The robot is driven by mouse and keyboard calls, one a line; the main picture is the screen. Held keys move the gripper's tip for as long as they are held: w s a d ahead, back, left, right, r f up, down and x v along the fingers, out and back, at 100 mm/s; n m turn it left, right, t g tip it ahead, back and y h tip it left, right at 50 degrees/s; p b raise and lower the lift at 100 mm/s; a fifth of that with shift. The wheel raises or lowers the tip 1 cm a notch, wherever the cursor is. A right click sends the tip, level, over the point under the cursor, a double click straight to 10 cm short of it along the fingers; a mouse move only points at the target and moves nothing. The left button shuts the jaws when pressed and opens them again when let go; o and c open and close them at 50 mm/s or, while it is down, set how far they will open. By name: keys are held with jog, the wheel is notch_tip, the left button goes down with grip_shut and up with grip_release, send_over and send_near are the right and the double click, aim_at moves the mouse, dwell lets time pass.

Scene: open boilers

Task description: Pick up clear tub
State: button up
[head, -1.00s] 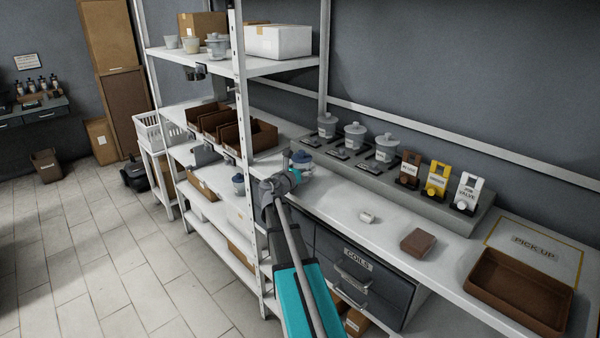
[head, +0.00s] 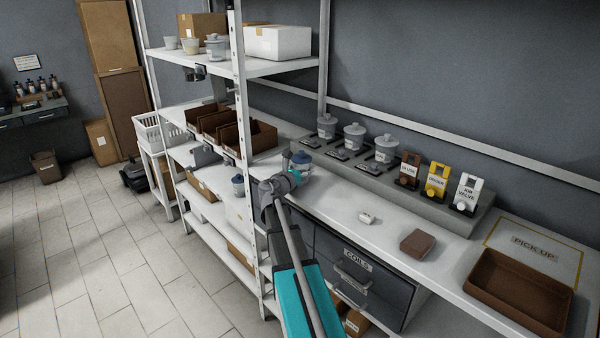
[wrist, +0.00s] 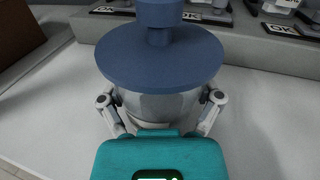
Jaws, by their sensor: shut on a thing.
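The clear tub (wrist: 158,105) has a translucent body and a wide blue lid with a blue knob. In the wrist view it stands between the two fingers of my gripper (wrist: 160,118), which is shut on its body below the lid. In the head view the tub (head: 301,163) is at the back left of the white counter, partly hidden by my gripper (head: 294,174). It looks upright. Whether its base touches the counter is hard to tell.
Several lidded pots (head: 354,134) stand on a grey raised ledge behind. Brown bins (head: 247,138) stand to the left, near a white shelf post (head: 241,90). A small white item (head: 368,218), a brown block (head: 417,242) and a brown tray (head: 500,290) lie on the counter to the right.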

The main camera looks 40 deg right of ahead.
jog(key=shift+r, duration=0.15)
notch_tip(320, 180, up, 3)
jog(key=p, duration=0.3)
jog(key=shift+f, duration=0.2)
jog(key=s+a+r+p, duration=0.2)
jog(key=a+r+p, duration=0.1)
jog(key=a, duration=0.1)
jog(key=s+a+r+p, duration=0.6)
jog(key=a+r+p, duration=0.1)
jog(key=shift+a, duration=0.3)
